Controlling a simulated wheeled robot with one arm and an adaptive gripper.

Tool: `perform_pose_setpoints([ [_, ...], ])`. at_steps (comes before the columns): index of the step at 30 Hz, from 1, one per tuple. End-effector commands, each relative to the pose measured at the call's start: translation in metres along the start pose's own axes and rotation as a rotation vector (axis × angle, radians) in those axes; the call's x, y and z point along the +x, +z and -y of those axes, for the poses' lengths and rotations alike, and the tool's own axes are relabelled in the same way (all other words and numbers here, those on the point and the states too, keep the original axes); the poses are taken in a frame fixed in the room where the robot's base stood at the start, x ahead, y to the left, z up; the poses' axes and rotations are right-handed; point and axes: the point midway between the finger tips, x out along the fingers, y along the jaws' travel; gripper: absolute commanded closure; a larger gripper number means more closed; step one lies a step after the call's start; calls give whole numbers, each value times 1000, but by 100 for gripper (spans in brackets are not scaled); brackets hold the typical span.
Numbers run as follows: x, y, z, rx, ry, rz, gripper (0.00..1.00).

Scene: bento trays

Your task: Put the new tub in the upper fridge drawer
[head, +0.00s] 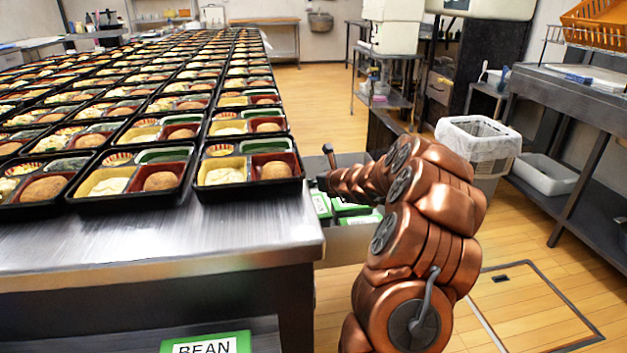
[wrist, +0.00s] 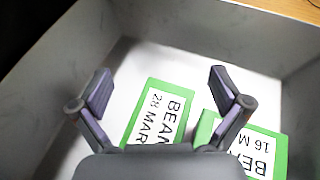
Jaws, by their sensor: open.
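My gripper (wrist: 162,88) is open and empty, its fingers spread above the inside of a pale drawer (wrist: 60,75). A green tub labelled BEAN 28 MAR (wrist: 151,84) lies on the drawer floor below and between the fingers. A second green tub labelled BEAN 16 M (wrist: 275,138) is to its right, partly hidden by the right finger. In the head view my gripper (head: 327,168) is over the open drawer (head: 342,248), which holds several green tubs. Another green BEAN tub (head: 238,340) shows at the bottom edge, its date cut off.
A metal counter (head: 200,235) with many bento trays (head: 130,180) stands left of the drawer, close to my gripper. A lined bin (head: 480,135) and a steel table (head: 560,95) stand to the right. The wooden floor between is mostly clear.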

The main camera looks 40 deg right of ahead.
Motion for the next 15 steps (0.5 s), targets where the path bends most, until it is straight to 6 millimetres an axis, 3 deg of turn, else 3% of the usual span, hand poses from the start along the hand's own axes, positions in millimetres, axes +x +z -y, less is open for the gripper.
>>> perform_pose_setpoints([
  [8, -21, 2, 1, 3, -2, 1, 0],
  [15, -51, 4, -1, 3, 1, 4, 0],
])
